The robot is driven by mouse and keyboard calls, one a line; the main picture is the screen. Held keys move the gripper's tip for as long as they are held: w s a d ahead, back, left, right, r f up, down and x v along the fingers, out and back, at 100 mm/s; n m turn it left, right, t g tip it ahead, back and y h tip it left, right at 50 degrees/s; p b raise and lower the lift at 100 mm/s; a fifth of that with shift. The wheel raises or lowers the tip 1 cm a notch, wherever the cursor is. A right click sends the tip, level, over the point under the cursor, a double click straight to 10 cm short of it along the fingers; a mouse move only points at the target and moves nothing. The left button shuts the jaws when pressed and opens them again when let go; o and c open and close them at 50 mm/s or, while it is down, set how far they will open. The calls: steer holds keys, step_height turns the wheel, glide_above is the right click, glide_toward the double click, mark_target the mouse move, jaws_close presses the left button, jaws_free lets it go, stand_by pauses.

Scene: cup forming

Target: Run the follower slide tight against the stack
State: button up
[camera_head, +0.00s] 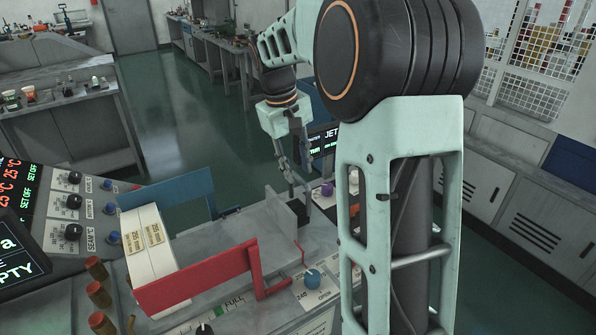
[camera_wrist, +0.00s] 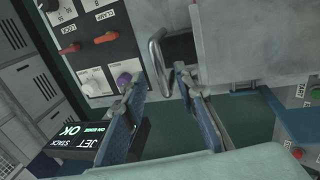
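The stack (camera_head: 150,245), pale blocks with tan labels, stands between a blue rail and a red rail in the head view. What I take to be the follower slide is the grey body (camera_head: 262,222) to its right, with a dark block at its end; bare bed shows between it and the stack. It seems to be the grey plate (camera_wrist: 240,45) in the wrist view, beside a metal loop handle (camera_wrist: 159,66). My gripper (camera_head: 297,186) is above the dark block. Its fingers (camera_wrist: 158,82) are open, with the handle between or just beyond the tips; contact is unclear.
The red rail (camera_head: 200,278) and blue rail (camera_head: 168,200) flank the stack. Consoles with knobs stand left.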

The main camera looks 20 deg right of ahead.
steer(key=shift+d+f, duration=0.15)
steer(key=shift+f, duration=0.7)
steer(key=shift+c, duration=0.4)
jaws_close()
